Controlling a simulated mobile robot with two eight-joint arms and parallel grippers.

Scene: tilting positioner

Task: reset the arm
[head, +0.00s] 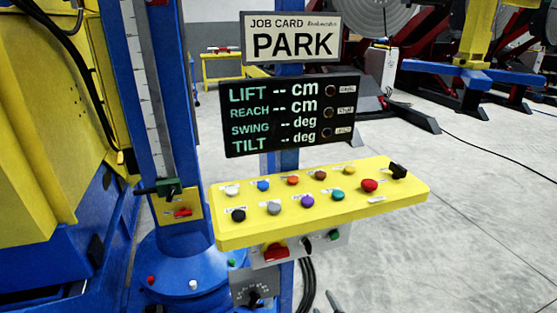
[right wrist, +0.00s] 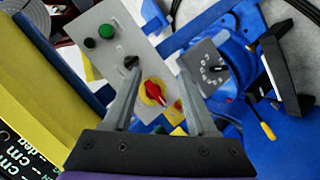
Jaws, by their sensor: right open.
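The display (head: 290,116) shows dashes for lift, reach, swing and tilt. The job card (head: 291,38) above it reads PARK. The yellow console (head: 320,203) carries several coloured buttons, a red mushroom button (head: 369,186) and a black switch (head: 398,171). Under it, a grey box holds a red rotary switch (head: 274,252), a black selector (head: 306,244) and a green button (head: 332,235). In the right wrist view my right gripper (right wrist: 159,72) is open and empty, with the red rotary switch (right wrist: 156,92) seen between its fingers, apparently beyond them. My left gripper is out of view.
A blue column (head: 150,90) with a scale stands left of the console. A dark dial plate (head: 254,287) sits below the grey box; it also shows in the right wrist view (right wrist: 213,68). Black cables hang beneath the console. The floor (head: 470,200) at right is mostly clear.

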